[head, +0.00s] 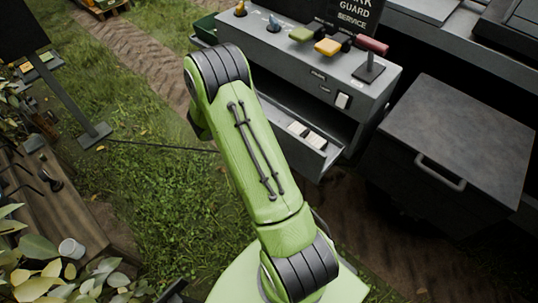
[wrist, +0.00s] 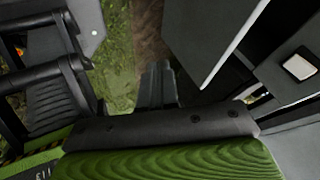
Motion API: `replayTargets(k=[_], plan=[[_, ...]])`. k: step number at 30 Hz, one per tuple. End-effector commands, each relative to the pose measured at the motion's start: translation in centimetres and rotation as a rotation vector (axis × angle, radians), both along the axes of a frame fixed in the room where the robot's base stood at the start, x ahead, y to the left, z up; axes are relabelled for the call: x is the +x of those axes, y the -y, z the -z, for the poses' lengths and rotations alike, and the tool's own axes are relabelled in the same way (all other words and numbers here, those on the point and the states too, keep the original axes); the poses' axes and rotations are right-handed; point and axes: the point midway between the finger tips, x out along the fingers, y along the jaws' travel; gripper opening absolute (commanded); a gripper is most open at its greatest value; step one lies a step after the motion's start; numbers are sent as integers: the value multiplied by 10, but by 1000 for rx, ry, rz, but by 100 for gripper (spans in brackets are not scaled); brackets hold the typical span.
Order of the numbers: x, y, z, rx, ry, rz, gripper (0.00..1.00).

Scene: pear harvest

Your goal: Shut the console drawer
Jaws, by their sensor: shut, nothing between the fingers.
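The grey console (head: 318,72) stands at upper centre in the head view. Its drawer (head: 327,160) is pulled out below the front panel, with a few small pale items inside. My arm covers the drawer's left part. In the wrist view, a dark grey panel that looks like the drawer front (wrist: 208,38) rises at upper right, with a bright edge and a dark gap towards the console (wrist: 306,88). My gripper (wrist: 158,72) is shut and empty, left of that panel and apart from it in the picture. My arm hides the gripper in the head view.
A dark grey cabinet (head: 460,140) with a handle stands right of the drawer. Several coloured levers and knobs, including a red-handled lever (head: 371,48), top the console. A wooden bench (head: 50,205) is at left. Grass (head: 155,170) lies open between.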

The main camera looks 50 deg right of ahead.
Motion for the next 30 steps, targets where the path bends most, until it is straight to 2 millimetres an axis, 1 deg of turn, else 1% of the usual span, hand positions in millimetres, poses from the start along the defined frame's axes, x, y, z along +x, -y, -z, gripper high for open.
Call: replayTargets(k=[1,3,5,8,19,21,24,27,30], plan=[[-4,4,8,-24,3,42,0],[-6,7,13,-43,11,74,0],[-9,9,17,-46,12,80,0],[-15,16,30,-43,9,79,0],[-45,54,95,-41,9,76,0],[-43,69,92,-44,15,79,0],[-42,83,92,-43,15,77,0],[-42,91,92,-41,14,76,0],[-41,93,92,-41,13,73,0]])
